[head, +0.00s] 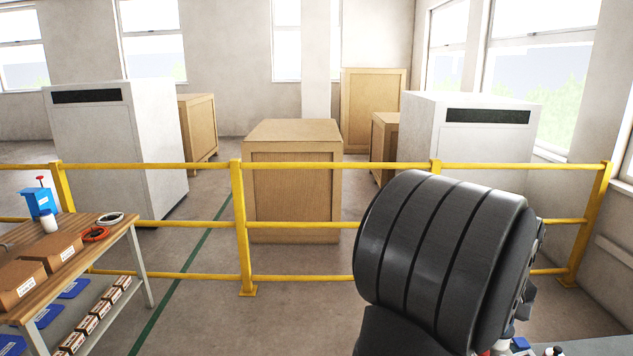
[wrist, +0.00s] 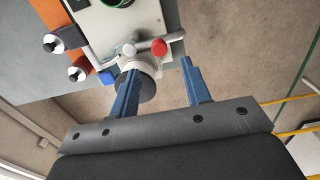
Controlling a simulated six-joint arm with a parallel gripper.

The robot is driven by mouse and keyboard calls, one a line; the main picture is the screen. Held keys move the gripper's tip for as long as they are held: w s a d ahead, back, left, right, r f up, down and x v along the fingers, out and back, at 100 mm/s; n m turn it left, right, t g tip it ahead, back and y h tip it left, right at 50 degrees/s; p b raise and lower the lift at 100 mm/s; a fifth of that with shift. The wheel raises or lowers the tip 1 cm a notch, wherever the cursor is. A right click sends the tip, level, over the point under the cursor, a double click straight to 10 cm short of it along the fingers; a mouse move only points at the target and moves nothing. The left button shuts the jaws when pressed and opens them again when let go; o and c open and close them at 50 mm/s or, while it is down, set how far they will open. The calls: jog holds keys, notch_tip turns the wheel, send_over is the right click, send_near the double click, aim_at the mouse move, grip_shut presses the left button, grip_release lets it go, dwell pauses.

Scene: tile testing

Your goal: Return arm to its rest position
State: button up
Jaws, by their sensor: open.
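My gripper (wrist: 159,68) shows in the wrist view with its two blue fingers spread apart and nothing held between them. The left finger overlaps a dark round disc on a pale machine (wrist: 118,28). A red knob (wrist: 158,47) on that machine shows beyond and between the fingertips. I cannot tell how far the fingers are from the machine. In the head view a large dark ribbed part of my own arm fills the lower right, and my gripper does not show there.
In the wrist view, two white-and-black round items (wrist: 53,43) sit by an orange strip, with a blue block (wrist: 107,77) near. In the head view, a yellow railing (head: 330,165) crosses behind my arm. A wooden workbench (head: 75,240) with boxes stands left; open floor lies between.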

notch_tip(320, 180, down, 6)
jog(key=shift+f, duration=0.1)
jog(key=shift+s, duration=0.25)
dwell(0.4)
